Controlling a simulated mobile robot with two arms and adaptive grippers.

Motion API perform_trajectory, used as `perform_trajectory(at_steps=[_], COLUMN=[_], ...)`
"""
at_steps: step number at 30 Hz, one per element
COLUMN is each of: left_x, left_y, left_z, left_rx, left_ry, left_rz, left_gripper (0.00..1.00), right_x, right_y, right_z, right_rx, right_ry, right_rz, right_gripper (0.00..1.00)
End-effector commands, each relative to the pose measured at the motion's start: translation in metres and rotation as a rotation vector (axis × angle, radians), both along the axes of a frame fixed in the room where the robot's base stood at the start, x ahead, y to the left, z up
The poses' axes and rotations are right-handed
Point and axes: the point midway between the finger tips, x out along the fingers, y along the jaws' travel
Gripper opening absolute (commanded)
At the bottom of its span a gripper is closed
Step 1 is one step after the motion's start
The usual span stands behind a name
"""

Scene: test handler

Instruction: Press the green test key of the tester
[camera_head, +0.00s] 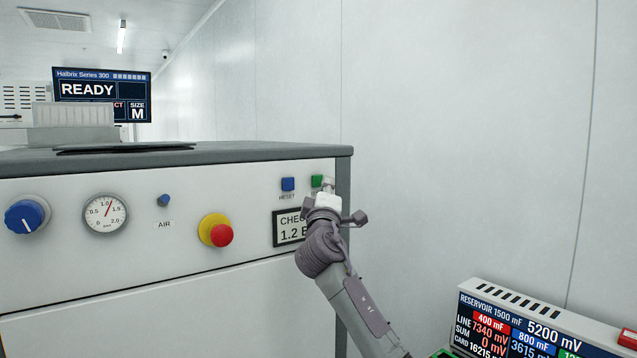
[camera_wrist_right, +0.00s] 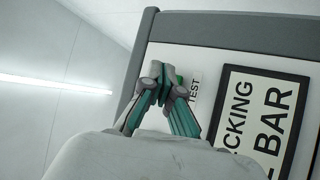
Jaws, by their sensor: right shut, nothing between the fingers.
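The tester is a white cabinet (camera_head: 120,265) with a dark grey top. Its green test key (camera_head: 316,181) sits near the panel's upper right corner, partly hidden by my right gripper. My right gripper (camera_head: 328,184) is shut and empty, with its fingertips just at the key. In the right wrist view the shut fingertips (camera_wrist_right: 167,84) lie over the key, and only a sliver of green (camera_wrist_right: 180,80) shows beside the "TEST" label. I cannot tell whether they touch the key. My left gripper is not in view.
A blue RESET key (camera_head: 288,184) is just left of the green one. A red stop button (camera_head: 222,235), gauge (camera_head: 105,213) and blue knob (camera_head: 25,216) are further left. A readout box (camera_head: 530,320) stands lower right.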

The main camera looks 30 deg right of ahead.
Motion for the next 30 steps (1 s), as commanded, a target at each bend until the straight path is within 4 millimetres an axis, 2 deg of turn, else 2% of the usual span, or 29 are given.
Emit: perform_trajectory(at_steps=[15,30], left_x=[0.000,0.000], left_y=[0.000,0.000], left_z=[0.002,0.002], left_rx=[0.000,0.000], left_ry=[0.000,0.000], left_rz=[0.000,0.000], left_gripper=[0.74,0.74], right_x=[-0.046,-0.049], right_y=[-0.004,-0.004], right_z=[0.000,0.000], right_rx=[0.001,0.001], right_ry=[0.000,0.000], right_rz=[-0.001,-0.001], right_gripper=[0.00,0.00])
